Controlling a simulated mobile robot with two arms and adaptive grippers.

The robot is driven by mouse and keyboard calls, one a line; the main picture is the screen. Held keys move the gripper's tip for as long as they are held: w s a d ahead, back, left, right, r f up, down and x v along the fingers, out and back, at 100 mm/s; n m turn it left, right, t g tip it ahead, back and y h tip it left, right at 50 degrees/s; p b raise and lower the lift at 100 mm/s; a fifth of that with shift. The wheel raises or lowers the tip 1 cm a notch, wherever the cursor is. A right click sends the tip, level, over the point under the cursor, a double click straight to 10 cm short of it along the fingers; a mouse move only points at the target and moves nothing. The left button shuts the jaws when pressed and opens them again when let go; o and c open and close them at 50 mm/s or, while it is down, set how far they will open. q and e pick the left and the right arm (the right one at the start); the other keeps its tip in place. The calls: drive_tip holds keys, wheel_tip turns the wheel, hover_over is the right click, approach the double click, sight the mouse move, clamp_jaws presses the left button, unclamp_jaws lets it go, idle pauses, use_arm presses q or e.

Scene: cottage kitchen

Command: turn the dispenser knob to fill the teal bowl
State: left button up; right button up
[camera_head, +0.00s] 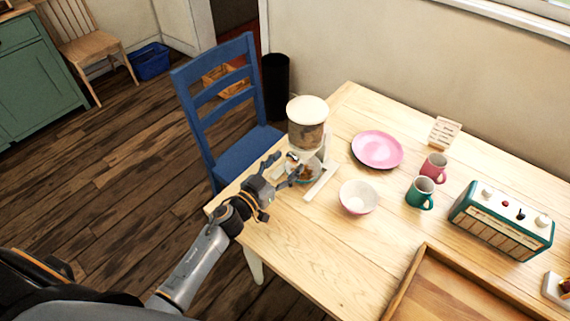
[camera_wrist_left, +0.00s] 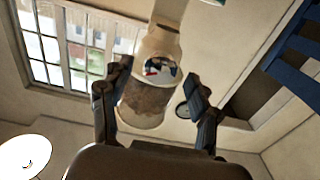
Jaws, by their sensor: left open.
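The dispenser (camera_head: 307,135) stands near the table's far left edge, with a cream lid and a brown-filled container. It also shows between the fingers in the left wrist view (camera_wrist_left: 143,100). The teal bowl (camera_head: 309,179) sits low at the dispenser, partly hidden by my gripper; some brown contents seem to show in it. My left gripper (camera_head: 284,169) is open, with its fingers spread in front of the dispenser's lower part. I cannot tell whether they touch it. The knob is not clearly visible. My right gripper is not in view.
A pale bowl (camera_head: 358,198), pink plate (camera_head: 377,149), teal mug (camera_head: 419,194) and pink mug (camera_head: 433,168) stand to the right. A blue chair (camera_head: 247,150) stands against the left side. The front left tabletop is clear.

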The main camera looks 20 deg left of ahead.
use_arm(q)
drive_tip(key=shift+c, duration=0.9)
drive_tip(key=c, duration=1)
drive_tip(key=shift+m, duration=0.5)
drive_tip(key=m, duration=0.4)
drive_tip(key=m+b, duration=0.1)
drive_tip(key=m, duration=0.4)
drive_tip(key=shift+m, duration=0.4)
drive_tip(key=shift+b, duration=0.3)
